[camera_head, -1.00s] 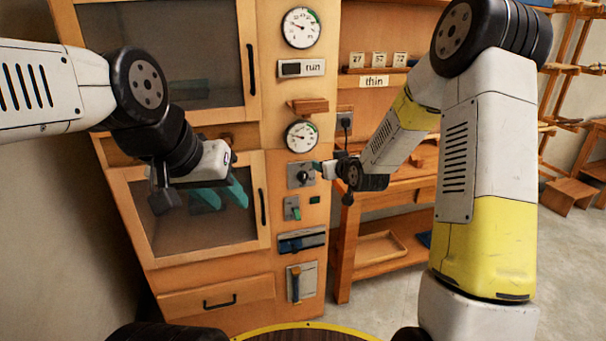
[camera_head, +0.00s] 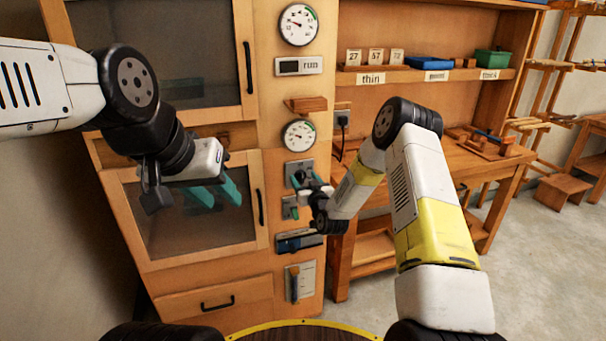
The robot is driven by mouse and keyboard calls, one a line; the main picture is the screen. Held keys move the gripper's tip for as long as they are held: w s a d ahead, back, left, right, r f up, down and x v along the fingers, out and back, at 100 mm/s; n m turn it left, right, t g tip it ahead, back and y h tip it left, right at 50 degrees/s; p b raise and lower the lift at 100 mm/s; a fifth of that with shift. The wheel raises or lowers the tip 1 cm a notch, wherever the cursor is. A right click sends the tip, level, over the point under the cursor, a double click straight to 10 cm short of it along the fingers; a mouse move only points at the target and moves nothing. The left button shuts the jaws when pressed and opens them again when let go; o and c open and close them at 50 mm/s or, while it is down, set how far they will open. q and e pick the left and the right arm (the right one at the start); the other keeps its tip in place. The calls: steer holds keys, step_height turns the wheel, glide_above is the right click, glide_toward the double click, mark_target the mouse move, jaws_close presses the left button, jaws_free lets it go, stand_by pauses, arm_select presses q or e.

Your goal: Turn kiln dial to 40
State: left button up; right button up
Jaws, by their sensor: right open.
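The kiln dial's grey plate (camera_head: 290,168) is on the orange kiln panel, below the lower round gauge (camera_head: 299,135). My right gripper (camera_head: 301,181) is open at the dial, its teal fingers overlapping the plate's lower part. It hides much of the knob, so the dial's setting cannot be read, and I cannot tell whether the fingers touch it. My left gripper (camera_head: 217,194) is open and empty in front of the kiln's lower glass door (camera_head: 170,235), well left of the dial.
Below the dial are a green switch (camera_head: 290,209), a blue-and-grey slot plate (camera_head: 297,242) and a lever plate (camera_head: 306,281). A small wooden ledge (camera_head: 306,104) juts out above the lower gauge. A wooden workbench (camera_head: 480,165) stands to the right, behind my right arm.

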steer(key=shift+x, duration=0.85)
jaws_close()
steer(key=shift+m, duration=0.3)
steer(key=m, duration=0.5)
steer(key=shift+d+f, duration=0.15)
steer(key=shift+d, duration=0.15)
steer(key=m, duration=0.6)
steer(key=shift+w+d+f, duration=0.1)
steer(key=shift+d+f, duration=0.1)
